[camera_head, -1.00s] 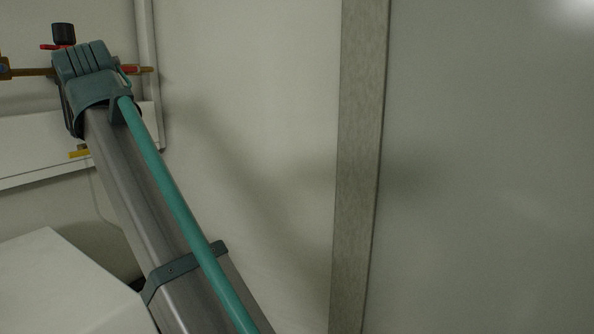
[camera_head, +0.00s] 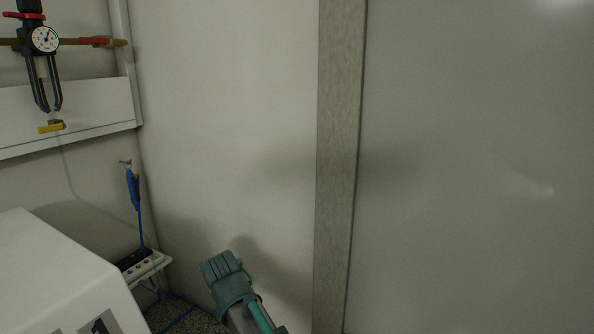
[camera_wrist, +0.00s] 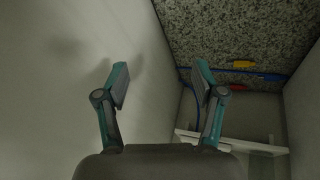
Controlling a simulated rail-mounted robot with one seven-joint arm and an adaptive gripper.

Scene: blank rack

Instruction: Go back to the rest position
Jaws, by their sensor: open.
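My gripper (camera_wrist: 162,83) shows in the wrist view with its two teal-tipped fingers spread apart. Nothing is between the fingers. A pale wall is to the left in that view, with a soft shadow on it. There, part of my arm, teal and grey, shows at the bottom centre in front of the pale wall.
A gauge (camera_head: 45,39) hangs by a brown pipe (camera_head: 75,41) at upper left. A white box (camera_head: 50,270) stands at lower left. A blue cable (camera_head: 140,220) runs down to a small shelf (camera_head: 150,268). Speckled floor (camera_wrist: 235,35) shows beyond the fingers.

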